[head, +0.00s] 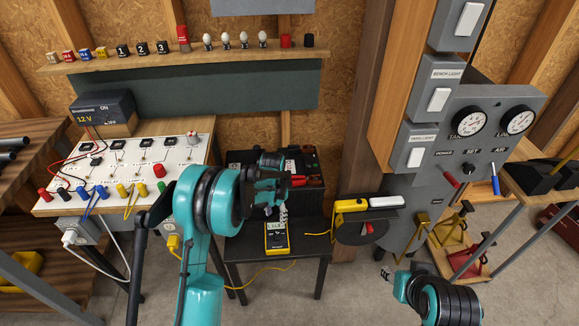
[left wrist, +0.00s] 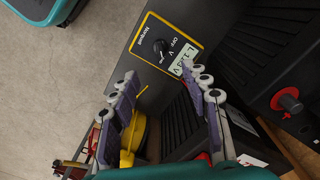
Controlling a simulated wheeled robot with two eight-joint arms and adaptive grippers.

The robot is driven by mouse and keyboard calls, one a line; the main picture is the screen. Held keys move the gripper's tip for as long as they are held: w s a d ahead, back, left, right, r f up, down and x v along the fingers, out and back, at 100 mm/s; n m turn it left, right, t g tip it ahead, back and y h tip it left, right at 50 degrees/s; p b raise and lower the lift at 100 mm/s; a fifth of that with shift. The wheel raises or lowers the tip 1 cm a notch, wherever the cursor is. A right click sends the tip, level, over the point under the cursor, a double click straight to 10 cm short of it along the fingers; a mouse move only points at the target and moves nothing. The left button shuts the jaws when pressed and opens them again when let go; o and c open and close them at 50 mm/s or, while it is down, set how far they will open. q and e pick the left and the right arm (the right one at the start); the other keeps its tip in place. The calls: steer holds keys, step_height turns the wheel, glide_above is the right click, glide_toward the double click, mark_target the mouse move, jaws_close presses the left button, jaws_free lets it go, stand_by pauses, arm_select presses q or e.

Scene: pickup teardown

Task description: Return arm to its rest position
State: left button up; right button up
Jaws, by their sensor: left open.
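My left arm rises from the bottom of the head view, and its gripper (head: 283,208) hangs over the small black table, above the yellow multimeter (head: 277,238). In the left wrist view the two fingers of the left gripper (left wrist: 162,98) are spread apart with nothing between them. The multimeter (left wrist: 168,45) lies beyond the fingertips, with its dial and part of its display showing. My right arm is at the bottom right of the head view. Its gripper (head: 388,274) is small there, and its jaw state is unclear.
A black battery (head: 312,170) stands on the black table (head: 240,246) behind the left gripper. The white switch panel (head: 120,160) on a wooden bench is to the left. A grey gauge cabinet (head: 455,150) stands at the right. Floor is bare between table and right arm.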

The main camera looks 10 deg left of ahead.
arm_select(q)
steer(key=s+r+n+t, duration=0.2)
steer(key=s+r, duration=0.4)
steer(key=r, duration=0.3)
steer(key=s+r+n+t, duration=0.1)
steer(key=s+r+t, duration=0.1)
steer(key=s+r, duration=0.6)
steer(key=s+r+n+t, duration=0.3)
steer(key=s+r, duration=0.1)
steer(key=s, duration=0.8)
